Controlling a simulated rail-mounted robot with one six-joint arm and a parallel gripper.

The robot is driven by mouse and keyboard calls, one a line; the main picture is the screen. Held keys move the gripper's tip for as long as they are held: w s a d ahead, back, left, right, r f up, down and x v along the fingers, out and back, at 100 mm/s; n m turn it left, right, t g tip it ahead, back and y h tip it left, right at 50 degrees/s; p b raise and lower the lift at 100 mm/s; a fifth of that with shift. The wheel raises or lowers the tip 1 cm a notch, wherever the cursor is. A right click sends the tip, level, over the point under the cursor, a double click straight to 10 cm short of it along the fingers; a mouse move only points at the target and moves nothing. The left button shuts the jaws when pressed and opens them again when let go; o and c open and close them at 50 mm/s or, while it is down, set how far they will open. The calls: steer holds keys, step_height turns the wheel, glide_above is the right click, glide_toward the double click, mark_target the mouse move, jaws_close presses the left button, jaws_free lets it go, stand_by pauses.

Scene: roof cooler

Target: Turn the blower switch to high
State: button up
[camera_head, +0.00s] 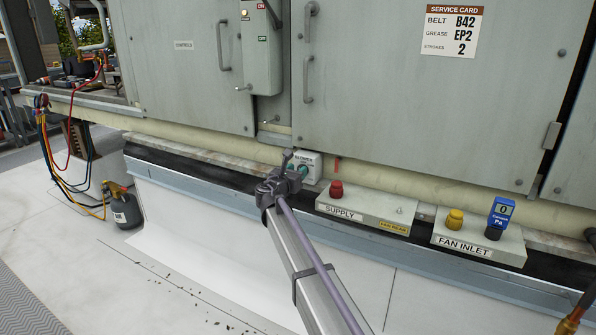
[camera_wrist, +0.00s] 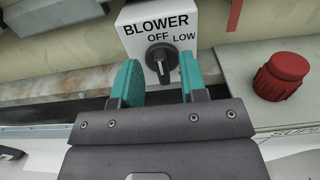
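The blower switch is a white box (camera_wrist: 132,18) lettered BLOWER, OFF and LOW, with a black rotary knob (camera_wrist: 161,60) on its front. The knob's white pointer line stands about upright, near OFF; any HIGH marking is out of view. In the head view the blower box (camera_head: 312,163) sits low on the cooler's base, partly behind my gripper. My gripper (camera_wrist: 160,80) is open, its two teal fingers on either side of the knob in the wrist view, with a gap at each side. How far the fingertips are from the knob in depth, I cannot tell.
Right of the switch, a red cap (camera_head: 336,189) stands on the SUPPLY block (camera_head: 362,212). Farther right, a yellow cap (camera_head: 455,219) and a blue gauge (camera_head: 501,211) reading 0 stand on the FAN INLET block (camera_head: 479,240). Cabinet doors (camera_head: 400,110) rise above.

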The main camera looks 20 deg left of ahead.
steer(key=shift+w, duration=0.7)
steer(key=shift+c, duration=0.4)
jaws_close()
